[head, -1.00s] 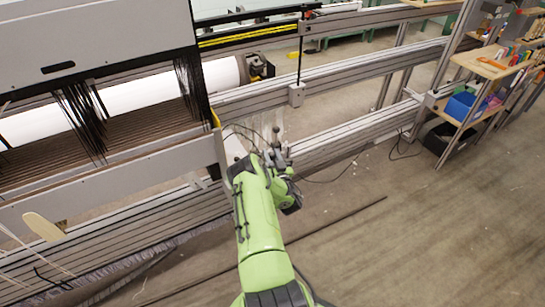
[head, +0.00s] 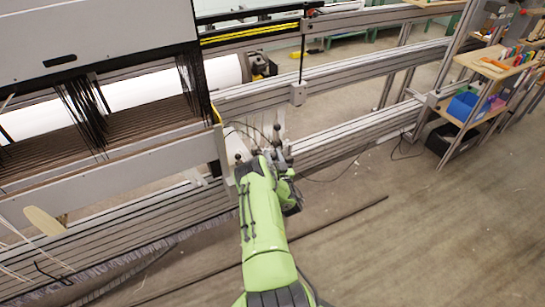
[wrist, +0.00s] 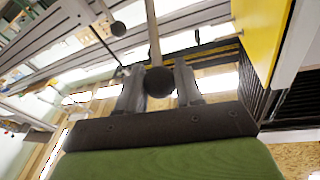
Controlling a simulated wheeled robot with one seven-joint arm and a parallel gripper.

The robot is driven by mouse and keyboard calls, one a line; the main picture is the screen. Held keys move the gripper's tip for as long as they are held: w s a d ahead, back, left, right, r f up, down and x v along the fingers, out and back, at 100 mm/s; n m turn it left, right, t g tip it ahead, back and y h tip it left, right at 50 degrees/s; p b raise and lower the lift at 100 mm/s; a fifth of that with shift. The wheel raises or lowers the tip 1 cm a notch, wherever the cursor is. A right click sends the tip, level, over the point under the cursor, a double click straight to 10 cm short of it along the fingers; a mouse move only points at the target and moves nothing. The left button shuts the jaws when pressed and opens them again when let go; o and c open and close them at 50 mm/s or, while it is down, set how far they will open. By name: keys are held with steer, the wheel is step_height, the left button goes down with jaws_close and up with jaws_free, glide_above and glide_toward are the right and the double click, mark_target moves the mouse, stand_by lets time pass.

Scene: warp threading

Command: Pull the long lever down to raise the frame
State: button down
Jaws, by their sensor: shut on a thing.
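In the wrist view, a long pale lever (wrist: 152,35) ends in a round black knob (wrist: 158,82). My gripper (wrist: 158,85) has one finger on each side of this knob and is shut on it. A second, smaller black knob (wrist: 118,29) shows farther off to the upper left. In the head view, my gripper (head: 272,150) is at the loom's side, right of the dark heddle frames (head: 85,105). My green arm partly hides the lever there, and the grip itself is too small to make out.
A yellow panel (wrist: 262,35) stands close to the right of my gripper in the wrist view. Grey loom rails (head: 350,130) run off to the right in the head view. A shelf (head: 490,65) with blue bins (head: 465,106) stands at the far right. The floor (head: 430,230) at lower right is clear.

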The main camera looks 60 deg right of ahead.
steer(key=shift+s+d+f, duration=0.15)
steer(key=shift+s, duration=0.15)
